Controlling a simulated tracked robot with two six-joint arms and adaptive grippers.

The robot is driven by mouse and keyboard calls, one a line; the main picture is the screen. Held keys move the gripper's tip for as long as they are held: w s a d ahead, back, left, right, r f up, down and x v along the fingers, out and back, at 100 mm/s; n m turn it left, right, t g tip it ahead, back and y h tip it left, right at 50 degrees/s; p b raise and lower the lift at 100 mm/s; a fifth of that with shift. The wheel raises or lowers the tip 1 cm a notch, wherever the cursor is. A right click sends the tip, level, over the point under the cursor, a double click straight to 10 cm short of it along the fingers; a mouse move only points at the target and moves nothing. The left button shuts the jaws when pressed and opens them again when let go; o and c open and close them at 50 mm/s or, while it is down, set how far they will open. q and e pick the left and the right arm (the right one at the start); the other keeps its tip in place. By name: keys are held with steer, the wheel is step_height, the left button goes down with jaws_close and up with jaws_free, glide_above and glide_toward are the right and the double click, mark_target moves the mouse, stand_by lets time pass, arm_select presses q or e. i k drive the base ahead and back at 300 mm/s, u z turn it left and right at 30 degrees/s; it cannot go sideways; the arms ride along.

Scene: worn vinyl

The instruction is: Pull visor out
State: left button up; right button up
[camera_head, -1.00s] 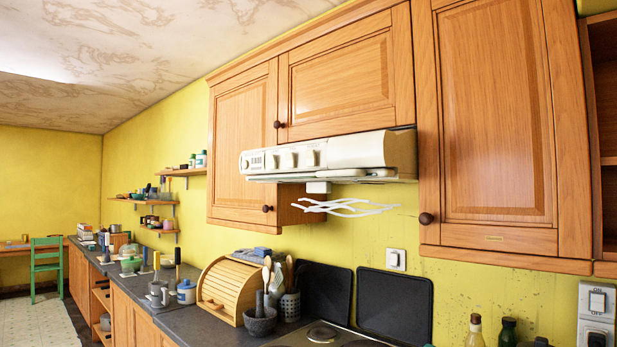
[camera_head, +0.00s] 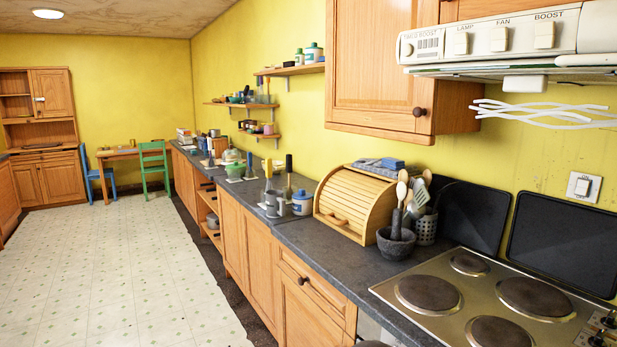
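The cooker hood (camera_head: 490,38) is at the upper right of the head view, mounted under a wooden cabinet. Its cream front carries labelled LAMP, FAN and BOOST controls. A thin pale strip, which may be the visor, runs along its lower edge (camera_head: 520,69); I cannot tell from this angle how far out it stands. The hood's right end is cut off by the frame. Neither of my grippers shows in this view.
Below the hood is a hob (camera_head: 465,262) with several plates. Two dark panels (camera_head: 566,240) lean on the wall behind it. A mortar (camera_head: 396,243), utensil pot (camera_head: 426,227) and bread bin (camera_head: 352,205) stand on the counter (camera_head: 315,240). The floor (camera_head: 110,265) at left is clear.

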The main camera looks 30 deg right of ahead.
mark_target(596, 62)
steer(key=u, duration=0.95)
steer(key=i, duration=0.15)
steer(key=z, duration=2.75)
steer(key=k, duration=0.45)
steer(key=z, duration=0.5)
steer(key=i, duration=0.45)
steer(key=u, duration=0.35)
